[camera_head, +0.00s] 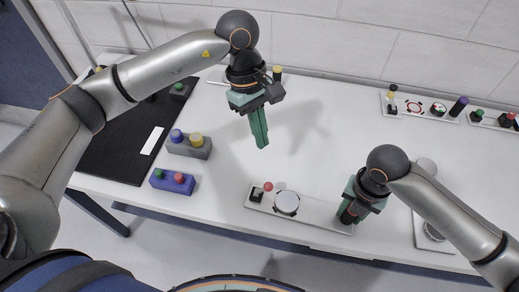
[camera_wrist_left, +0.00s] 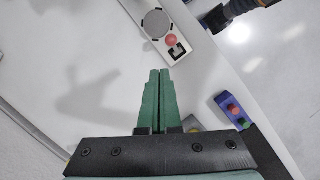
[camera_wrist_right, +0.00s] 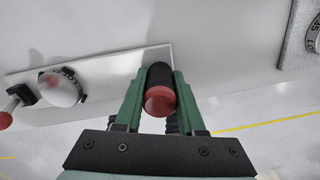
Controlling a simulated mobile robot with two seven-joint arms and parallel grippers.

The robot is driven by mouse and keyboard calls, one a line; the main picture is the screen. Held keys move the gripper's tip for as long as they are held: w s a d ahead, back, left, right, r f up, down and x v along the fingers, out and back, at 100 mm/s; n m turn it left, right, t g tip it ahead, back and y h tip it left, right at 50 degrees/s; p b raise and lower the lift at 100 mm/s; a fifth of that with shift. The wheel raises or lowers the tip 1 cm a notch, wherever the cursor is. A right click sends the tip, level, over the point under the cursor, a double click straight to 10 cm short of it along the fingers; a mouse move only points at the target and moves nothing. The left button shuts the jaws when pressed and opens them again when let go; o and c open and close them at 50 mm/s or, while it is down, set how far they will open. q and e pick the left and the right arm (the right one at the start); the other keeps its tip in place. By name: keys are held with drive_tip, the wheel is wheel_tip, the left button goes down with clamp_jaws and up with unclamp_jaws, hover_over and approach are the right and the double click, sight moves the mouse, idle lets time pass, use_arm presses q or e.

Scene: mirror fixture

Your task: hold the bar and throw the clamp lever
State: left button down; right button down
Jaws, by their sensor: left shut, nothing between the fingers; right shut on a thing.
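A pale fixture plate (camera_head: 318,214) lies near the table's front edge. At its left end is a black bracket (camera_head: 256,195) with a red ball-ended lever (camera_head: 268,186), which also shows in the left wrist view (camera_wrist_left: 172,41). A round white disc (camera_head: 286,203) sits beside it. My right gripper (camera_head: 347,216) is shut on a black bar with a red end (camera_wrist_right: 160,98), at the plate's right end; the bar looks upright. My left gripper (camera_head: 262,145) is shut and empty, above the table behind the lever and apart from it; its fingertips show together in its wrist view (camera_wrist_left: 160,72).
A grey button box (camera_head: 190,150) and a blue button box (camera_head: 171,182) stand at left, beside a black mat (camera_head: 120,140). A panel with knobs (camera_head: 420,108) lies at the back right. Another plate (camera_head: 420,238) lies right of my right gripper. The table's middle is clear.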

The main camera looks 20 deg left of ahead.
use_arm(q)
drive_tip(key=d+r, duration=0.1)
drive_tip(key=r, duration=0.2)
drive_tip(key=d+r, duration=0.1)
drive_tip(key=shift+w+d+r, duration=0.25)
drive_tip(key=shift+w+d, duration=0.1)
use_arm(e)
drive_tip(key=shift+c, duration=2.2)
unclamp_jaws()
